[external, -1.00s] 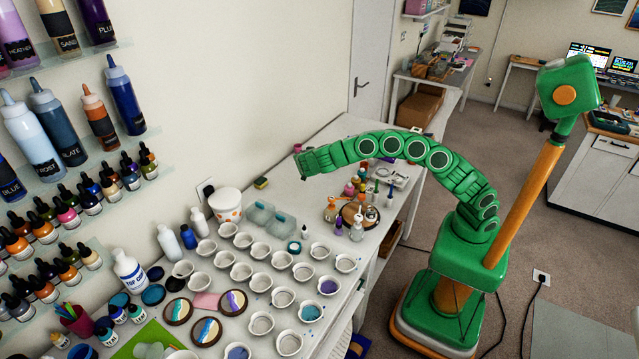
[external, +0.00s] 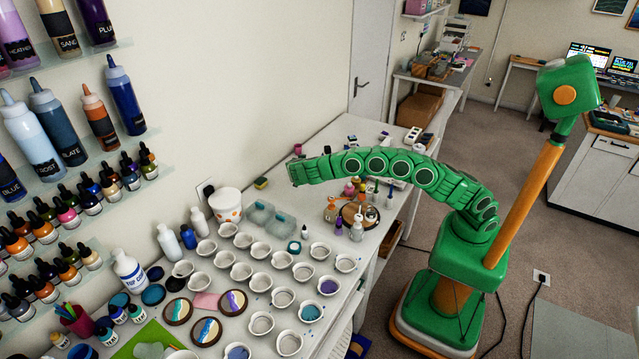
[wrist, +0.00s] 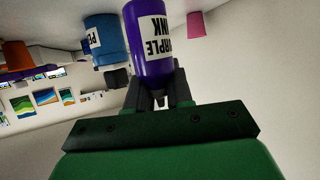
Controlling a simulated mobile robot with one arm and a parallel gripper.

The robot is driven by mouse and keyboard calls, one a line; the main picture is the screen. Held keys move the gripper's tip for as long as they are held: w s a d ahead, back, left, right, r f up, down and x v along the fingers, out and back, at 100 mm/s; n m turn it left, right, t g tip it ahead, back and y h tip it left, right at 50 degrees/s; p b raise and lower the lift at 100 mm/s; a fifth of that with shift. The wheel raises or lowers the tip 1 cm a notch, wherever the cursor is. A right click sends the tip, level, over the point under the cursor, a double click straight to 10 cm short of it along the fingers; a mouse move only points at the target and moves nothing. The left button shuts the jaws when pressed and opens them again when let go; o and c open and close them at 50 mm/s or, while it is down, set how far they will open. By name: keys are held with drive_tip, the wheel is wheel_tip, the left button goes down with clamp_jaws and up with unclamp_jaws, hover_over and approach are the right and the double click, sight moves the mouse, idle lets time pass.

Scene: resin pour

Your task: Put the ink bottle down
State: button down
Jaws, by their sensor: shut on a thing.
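A purple bottle with a white label reading "PURPLE INK" (wrist: 152,48) is in my gripper (wrist: 158,90). It appears upside down in the wrist view, with my dark fingers shut around its lower part in the picture. In the external view the end of my arm (external: 296,172) is over the worktable (external: 340,132), near the wall side. The ink bottle is hidden there, and I cannot tell whether it touches the table.
A blue labelled bottle (wrist: 108,38) and a pink cup (wrist: 196,24) show close by in the wrist view. Several white cups fill the table's near part. A white tub (external: 228,204) and a sponge (external: 261,183) stand along the wall. Small bottles crowd a round wooden board (external: 348,213).

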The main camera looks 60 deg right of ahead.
drive_tip(key=shift+w+f, duration=0.2)
drive_tip(key=shift+f, duration=1.6)
drive_tip(key=shift+f, duration=0.1)
drive_tip(key=c, duration=1)
unclamp_jaws()
